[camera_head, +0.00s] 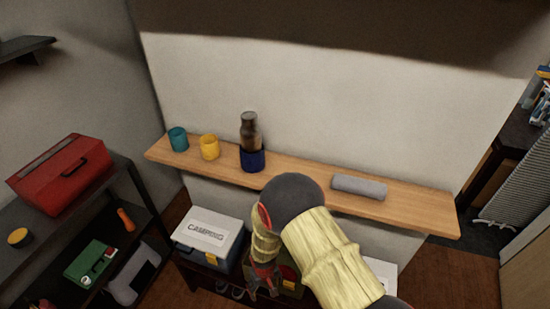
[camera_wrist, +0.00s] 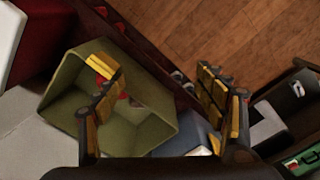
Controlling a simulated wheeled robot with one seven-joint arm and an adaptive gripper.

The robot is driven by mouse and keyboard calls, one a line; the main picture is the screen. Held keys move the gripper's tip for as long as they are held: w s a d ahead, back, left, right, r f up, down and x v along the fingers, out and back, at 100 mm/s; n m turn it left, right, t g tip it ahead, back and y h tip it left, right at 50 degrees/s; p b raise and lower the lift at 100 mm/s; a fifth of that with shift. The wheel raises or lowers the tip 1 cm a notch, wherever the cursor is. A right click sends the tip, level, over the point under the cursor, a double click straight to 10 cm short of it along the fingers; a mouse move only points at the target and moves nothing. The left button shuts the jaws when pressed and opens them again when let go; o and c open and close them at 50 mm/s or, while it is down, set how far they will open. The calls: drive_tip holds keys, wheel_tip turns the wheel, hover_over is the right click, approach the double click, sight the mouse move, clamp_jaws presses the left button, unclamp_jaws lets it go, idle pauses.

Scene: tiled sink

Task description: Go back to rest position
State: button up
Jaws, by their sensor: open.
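My gripper (camera_head: 263,283) is low in front of the wooden shelf, partly covered by my own arm in the head view. In the wrist view my gripper (camera_wrist: 162,92) has its two yellow-padded fingers spread wide apart, with nothing between them. Below it is an olive-green open bin (camera_wrist: 62,92), and the left finger hides part of it. A small red thing (camera_wrist: 124,96) shows near the bin's inside, partly hidden. The bin also shows in the head view (camera_head: 291,284), mostly behind my arm.
The wooden shelf (camera_head: 300,181) holds a teal cup (camera_head: 178,139), a yellow cup (camera_head: 209,147), a dark bottle (camera_head: 250,135) and a grey roll (camera_head: 359,187). A white-lidded "CAMPING" box (camera_head: 208,231) stands below. A red toolbox (camera_head: 62,173) is on the left rack. Wooden floor (camera_wrist: 220,35) is clear.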

drive_tip(key=s+d+r+g+h, duration=0.1)
drive_tip(key=s+d+r+g, duration=0.1)
drive_tip(key=s+d+r, duration=0.3)
drive_tip(key=s+d+r+m+t+b, duration=0.1)
drive_tip(key=d+r, duration=0.5)
drive_tip(key=r, duration=0.6)
drive_tip(key=s+d+r+m+t+b, duration=0.2)
drive_tip(key=s+d+r+t+b, duration=0.2)
drive_tip(key=r, duration=0.9)
drive_tip(key=s+d+r+m+t+y+b, duration=0.1)
drive_tip(key=s+d+r+b, duration=0.4)
drive_tip(key=r, duration=0.7)
drive_tip(key=s+d+m+t, duration=0.1)
drive_tip(key=d, duration=0.1)
drive_tip(key=shift+d+r, duration=0.3)
drive_tip(key=shift+r, duration=0.1)
